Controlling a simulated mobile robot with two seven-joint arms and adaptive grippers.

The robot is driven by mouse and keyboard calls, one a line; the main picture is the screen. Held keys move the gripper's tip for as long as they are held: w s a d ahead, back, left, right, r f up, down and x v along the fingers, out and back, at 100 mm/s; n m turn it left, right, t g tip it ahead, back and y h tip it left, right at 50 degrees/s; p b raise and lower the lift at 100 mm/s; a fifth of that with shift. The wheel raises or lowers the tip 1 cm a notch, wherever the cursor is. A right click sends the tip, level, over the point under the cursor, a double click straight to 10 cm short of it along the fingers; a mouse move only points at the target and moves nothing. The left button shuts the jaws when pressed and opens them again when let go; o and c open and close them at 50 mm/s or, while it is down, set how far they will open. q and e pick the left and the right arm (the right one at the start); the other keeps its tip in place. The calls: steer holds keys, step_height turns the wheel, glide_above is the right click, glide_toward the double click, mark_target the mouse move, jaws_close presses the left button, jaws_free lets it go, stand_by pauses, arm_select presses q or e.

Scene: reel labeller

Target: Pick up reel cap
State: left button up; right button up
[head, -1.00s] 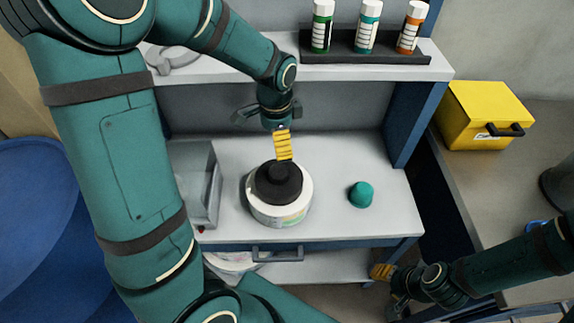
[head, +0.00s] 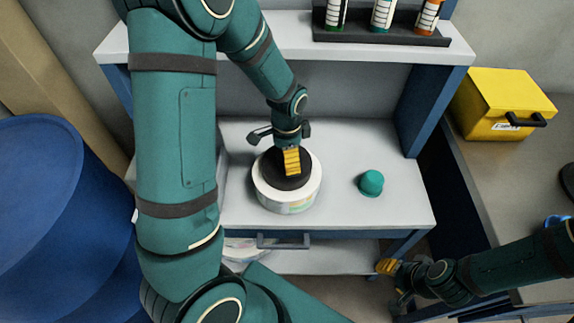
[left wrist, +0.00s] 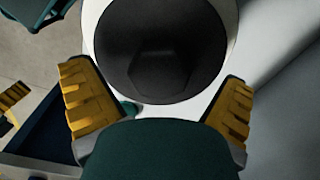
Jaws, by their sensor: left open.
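The black reel cap (head: 271,173) sits on top of a round white reel or tub (head: 287,203) on the grey bench. In the left wrist view the cap (left wrist: 165,45) is a dark disc with a raised angular knob in its middle, inside the white rim (left wrist: 90,22). My left gripper (head: 291,163) points down over the cap and partly hides it. In the left wrist view its yellow-padded fingers (left wrist: 157,78) are wide apart, with nothing gripped between them. My right gripper (head: 387,268) hangs at the lower right, away from the bench; its opening cannot be made out.
A small teal domed object (head: 371,183) stands on the bench right of the reel. A shelf (head: 370,49) above holds a dark rack (head: 400,38) of bottles. A yellow box (head: 503,104) is at the right, a blue barrel (head: 60,215) at the left. The bench front right is clear.

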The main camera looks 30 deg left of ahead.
arm_select(q)
steer(key=shift+f, duration=0.55)
steer(key=c, duration=1.4)
steer(key=shift+r, duration=0.1)
step_height(320, 180, up, 10)
steer(key=p, duration=0.2)
steer(key=shift+p, duration=0.4)
step_height(320, 180, up, 7)
steer(key=p, duration=0.5)
steer(key=shift+p, duration=0.35)
